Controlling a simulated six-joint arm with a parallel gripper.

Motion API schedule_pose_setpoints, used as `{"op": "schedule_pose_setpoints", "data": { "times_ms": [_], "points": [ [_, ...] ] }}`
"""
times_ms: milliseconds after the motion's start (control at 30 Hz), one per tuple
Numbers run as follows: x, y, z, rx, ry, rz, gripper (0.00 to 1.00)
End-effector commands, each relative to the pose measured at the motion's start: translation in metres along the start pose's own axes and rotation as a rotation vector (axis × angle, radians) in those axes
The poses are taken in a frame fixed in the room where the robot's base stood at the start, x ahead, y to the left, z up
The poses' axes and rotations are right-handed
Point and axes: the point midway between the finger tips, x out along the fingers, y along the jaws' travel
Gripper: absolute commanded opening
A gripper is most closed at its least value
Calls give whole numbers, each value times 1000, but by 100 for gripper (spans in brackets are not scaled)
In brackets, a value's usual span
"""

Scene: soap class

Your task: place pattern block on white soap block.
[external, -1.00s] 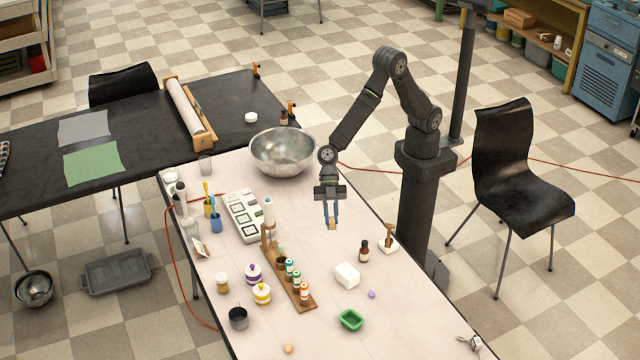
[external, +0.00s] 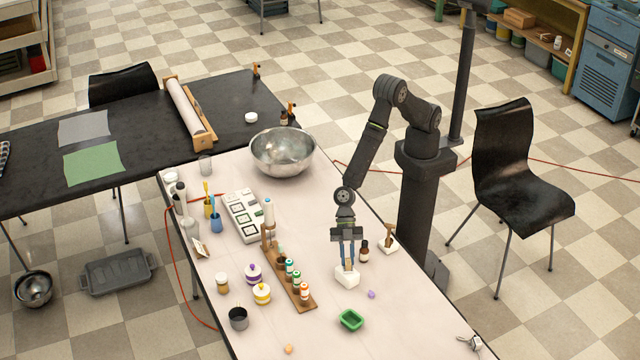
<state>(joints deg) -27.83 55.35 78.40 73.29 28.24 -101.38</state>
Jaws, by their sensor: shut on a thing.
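My gripper (external: 348,263) is shut on a small tan pattern block (external: 348,268), which shows between its blue fingertips. The white soap block (external: 347,280) lies on the pale table below it. The fingertips and the pattern block are directly over the soap block's top, at or very close to it. I cannot tell whether the pattern block touches the soap. The fingers hide part of the soap block's back edge.
A wooden rack of bottles (external: 304,296) is to the left, and a steel bowl (external: 283,152) behind.

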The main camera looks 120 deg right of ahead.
Motion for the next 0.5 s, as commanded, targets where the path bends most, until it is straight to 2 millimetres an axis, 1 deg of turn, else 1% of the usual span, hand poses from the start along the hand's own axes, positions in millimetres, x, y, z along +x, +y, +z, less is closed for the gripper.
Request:
{"op": "schedule_pose_setpoints", "data": {
  "times_ms": [67, 433, 467, 500],
  "points": [
    [4, 0, 4, 0, 0, 0, 0],
    [7, 0, 7, -1, 1, 0, 0],
    [7, 0, 7, -1, 1, 0, 19],
    [6, 0, 6, -1, 1, 0, 27]
  ]
}}
